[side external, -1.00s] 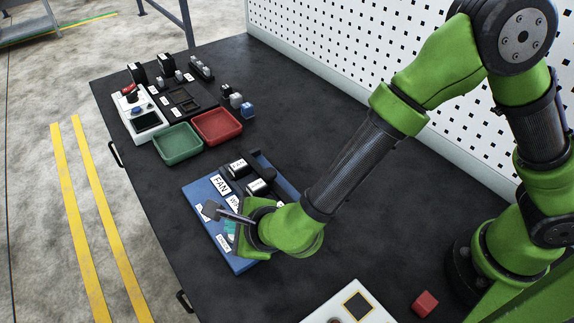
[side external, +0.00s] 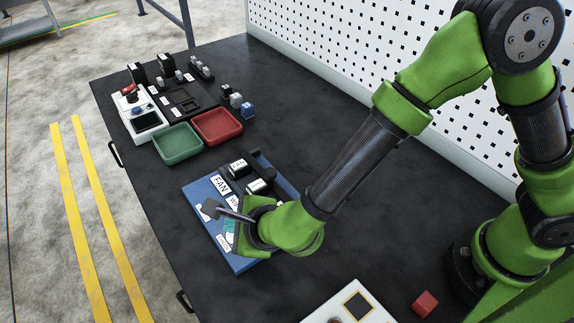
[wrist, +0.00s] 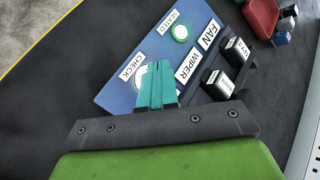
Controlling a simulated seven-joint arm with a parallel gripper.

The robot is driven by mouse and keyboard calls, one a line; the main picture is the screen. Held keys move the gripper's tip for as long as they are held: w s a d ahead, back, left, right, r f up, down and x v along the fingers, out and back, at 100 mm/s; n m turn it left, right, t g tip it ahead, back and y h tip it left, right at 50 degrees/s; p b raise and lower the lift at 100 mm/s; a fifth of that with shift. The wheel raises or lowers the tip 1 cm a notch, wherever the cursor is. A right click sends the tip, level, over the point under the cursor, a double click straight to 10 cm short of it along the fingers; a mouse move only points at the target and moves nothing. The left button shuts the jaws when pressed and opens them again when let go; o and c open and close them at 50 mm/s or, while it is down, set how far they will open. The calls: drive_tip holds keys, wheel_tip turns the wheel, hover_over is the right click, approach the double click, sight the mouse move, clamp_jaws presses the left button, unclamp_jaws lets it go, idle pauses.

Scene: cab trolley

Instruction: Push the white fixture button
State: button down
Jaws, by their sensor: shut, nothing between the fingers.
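The blue fixture panel (side external: 198,196) lies on the dark table, and it also shows in the wrist view (wrist: 120,98). In the wrist view a white round button (wrist: 141,74) sits beside the CHECK label (wrist: 131,67). My gripper (wrist: 157,64) is shut and empty, with its teal fingertips over this button and hiding part of it. I cannot tell whether they touch it. A green-and-white round lamp (wrist: 180,33) sits by the SEATED label. In the side view my gripper (side external: 229,232) is low over the panel's near part, and the button is hidden.
Black switches (wrist: 219,84) stand by the FAN and WIPER labels. Green (side external: 178,144) and red (side external: 217,126) trays lie beyond the panel. A white control box (side external: 141,118) stands at the far left. A red cube (side external: 425,303) and another white box (side external: 352,304) are nearer.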

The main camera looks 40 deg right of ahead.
drive_tip(key=shift+r, duration=0.25)
drive_tip(key=shift+r, duration=0.1)
wheel_tip(320, 180, up, 6)
drive_tip(key=shift+f, duration=0.1)
idle(0.5)
